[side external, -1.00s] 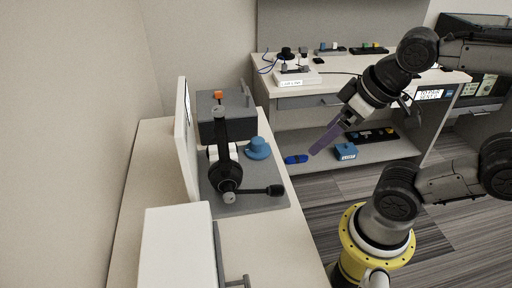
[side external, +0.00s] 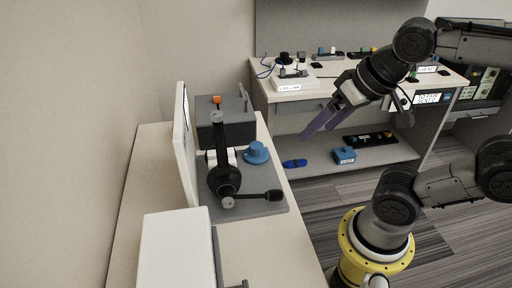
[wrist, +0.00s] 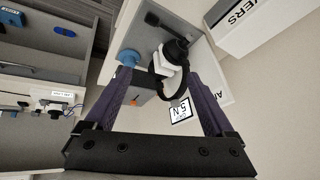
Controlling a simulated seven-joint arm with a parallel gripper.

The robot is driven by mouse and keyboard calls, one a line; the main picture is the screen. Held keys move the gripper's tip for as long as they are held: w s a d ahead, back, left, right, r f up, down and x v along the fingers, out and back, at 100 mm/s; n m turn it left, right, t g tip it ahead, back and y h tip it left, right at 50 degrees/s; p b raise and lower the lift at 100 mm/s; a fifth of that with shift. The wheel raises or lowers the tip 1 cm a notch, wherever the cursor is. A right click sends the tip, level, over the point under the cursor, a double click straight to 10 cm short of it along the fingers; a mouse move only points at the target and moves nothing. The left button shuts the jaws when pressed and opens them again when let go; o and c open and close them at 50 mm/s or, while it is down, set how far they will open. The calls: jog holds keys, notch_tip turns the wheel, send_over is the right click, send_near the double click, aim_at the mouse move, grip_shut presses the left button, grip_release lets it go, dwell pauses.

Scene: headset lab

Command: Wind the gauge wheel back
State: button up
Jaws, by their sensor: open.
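A black gauge wheel (side external: 222,180) stands upright on a grey base plate (side external: 248,207) on the left bench, by a white panel (side external: 185,150). A black crank handle (side external: 272,195) sticks out to the right, low on the wheel. In the wrist view the wheel (wrist: 172,68) lies ahead between the fingers, partly hidden by white parts, with the handle (wrist: 158,22) above it. My gripper (side external: 315,138) is open and empty, with purple fingers spread. It is above and to the right of the wheel, clear of it. It also shows in the wrist view (wrist: 160,75).
A blue knob (side external: 257,153) stands on the plate beside the wheel. A grey box (side external: 228,130) with an orange button is behind it. A white box (side external: 178,252) stands in front. A back bench (side external: 355,78) carries small devices, with blue items (side external: 344,156) on its lower shelf.

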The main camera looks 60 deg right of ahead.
jog(key=w+d+r+m+g, duration=0.15)
jog(key=w+r+m, duration=0.25)
jog(key=w+m, duration=0.45)
jog(key=m+g, duration=0.5)
jog(key=m, duration=0.2)
send_over(256, 145)
notch_tip(256, 145, down, 18)
jog(key=shift+t, duration=0.25)
notch_tip(256, 145, down, 13)
jog(key=shift+r, duration=0.1)
jog(key=c, duration=1.4)
